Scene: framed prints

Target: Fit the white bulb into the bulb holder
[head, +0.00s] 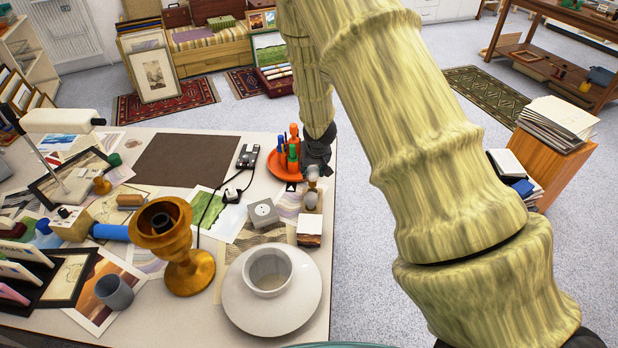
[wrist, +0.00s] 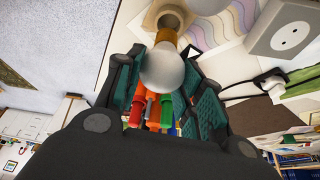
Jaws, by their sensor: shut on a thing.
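My gripper (head: 315,164) is over the table's right edge, beside the orange tray, and its two fingers also show in the wrist view (wrist: 163,88). It is shut on a white bulb (wrist: 162,70). The bulb's round glass is between the fingers and its brass cap points up in the wrist view, away from the palm. In the head view the bulb is small and partly hidden just below the fingertips.
An orange tray (head: 277,172) holds several bright-handled tools close to my gripper. A socket box (head: 263,212), a white bowl on a plate (head: 241,309) and a cable surround the lamp base. A dark mat (head: 183,160) lies clear.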

